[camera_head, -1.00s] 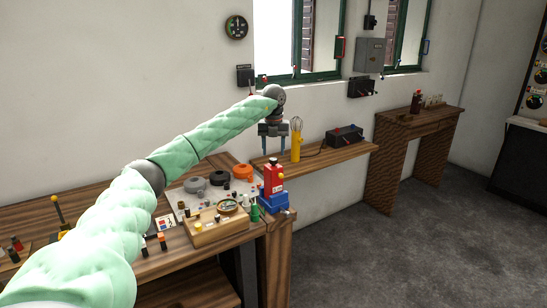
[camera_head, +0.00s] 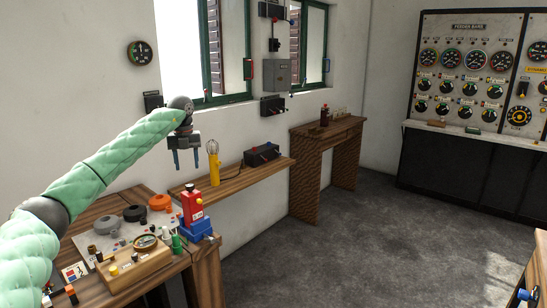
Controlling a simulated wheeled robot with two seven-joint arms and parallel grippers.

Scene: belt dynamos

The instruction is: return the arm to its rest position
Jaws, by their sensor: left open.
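My left arm, in a pale green padded sleeve, comes in from the left in the head view. Its gripper (camera_head: 186,160) points down with its two fingers apart and nothing between them. It hangs above the wall shelf's left end, to the left of a yellow-handled tool (camera_head: 214,169) with a wire cage top. My right gripper does not show.
Below stand a red and blue device (camera_head: 194,212) and a wooden box with a gauge (camera_head: 130,272) on the workbench. A black box (camera_head: 262,155) sits on the shelf (camera_head: 240,181). A side table (camera_head: 330,131) and a feeder panel (camera_head: 472,75) stand farther right. The grey floor (camera_head: 370,240) is clear.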

